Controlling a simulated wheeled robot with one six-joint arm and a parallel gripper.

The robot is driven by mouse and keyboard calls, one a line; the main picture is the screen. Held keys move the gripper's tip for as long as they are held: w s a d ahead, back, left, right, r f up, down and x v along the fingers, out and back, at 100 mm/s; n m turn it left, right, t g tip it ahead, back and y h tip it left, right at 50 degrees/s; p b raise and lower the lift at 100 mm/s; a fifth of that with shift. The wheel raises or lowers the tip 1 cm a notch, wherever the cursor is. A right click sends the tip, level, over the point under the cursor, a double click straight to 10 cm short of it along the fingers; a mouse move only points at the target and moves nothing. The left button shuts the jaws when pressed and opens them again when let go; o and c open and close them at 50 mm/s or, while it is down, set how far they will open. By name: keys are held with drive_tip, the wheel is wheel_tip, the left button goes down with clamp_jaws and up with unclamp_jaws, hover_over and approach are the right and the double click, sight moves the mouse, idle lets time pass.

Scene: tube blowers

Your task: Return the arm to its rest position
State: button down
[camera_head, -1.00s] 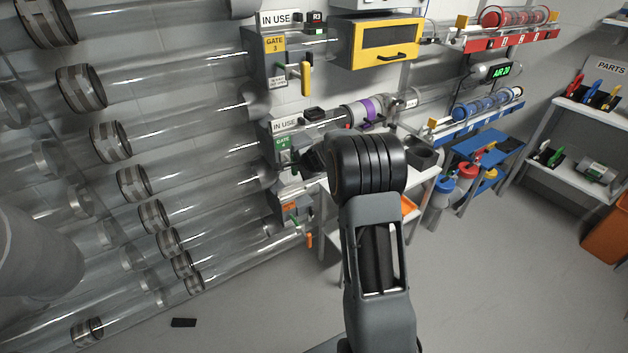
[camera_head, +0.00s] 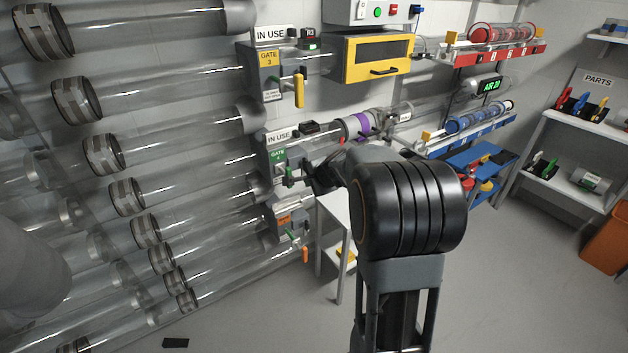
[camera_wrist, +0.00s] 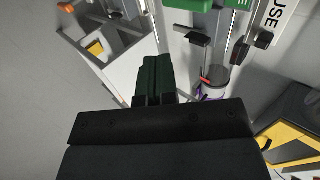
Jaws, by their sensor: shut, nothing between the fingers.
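My arm rises from the bottom of the head view, and its large black ribbed joint hides part of the white bench behind it. My gripper (camera_head: 321,177) shows only in part at the arm's far end, just right of the gate 4 box (camera_head: 275,160) with its green label. In the wrist view the gripper's dark green fingers (camera_wrist: 154,80) are together with nothing between them. They point toward the white bench (camera_wrist: 122,62) and the pipe with the purple band (camera_wrist: 212,92), apart from both as far as I can tell.
The gate 3 box (camera_head: 272,75) has a yellow handle. A yellow-framed box (camera_head: 377,58) hangs to its right. Clear tubes fill the left wall. Racks of red tubes (camera_head: 500,33) and blue tubes (camera_head: 478,118) stand right of the arm. A parts shelf (camera_head: 575,160) stands far right.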

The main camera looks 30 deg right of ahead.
drive_tip(key=s+a+r+n+g+p, duration=0.2)
drive_tip(key=s+a+n, duration=0.2)
drive_tip(key=s, duration=0.4)
drive_tip(key=s+a+r+n+g+p, duration=0.2)
drive_tip(key=s+a+n, duration=0.2)
drive_tip(key=s+n, duration=0.3)
drive_tip(key=s+a+r+n+g+h+p, duration=0.1)
drive_tip(key=s+a+n, duration=0.4)
drive_tip(key=s, duration=0.6)
drive_tip(key=shift+r+n+g+p, duration=0.4)
drive_tip(key=shift+r+n+p, duration=0.1)
drive_tip(key=shift+r, duration=0.35)
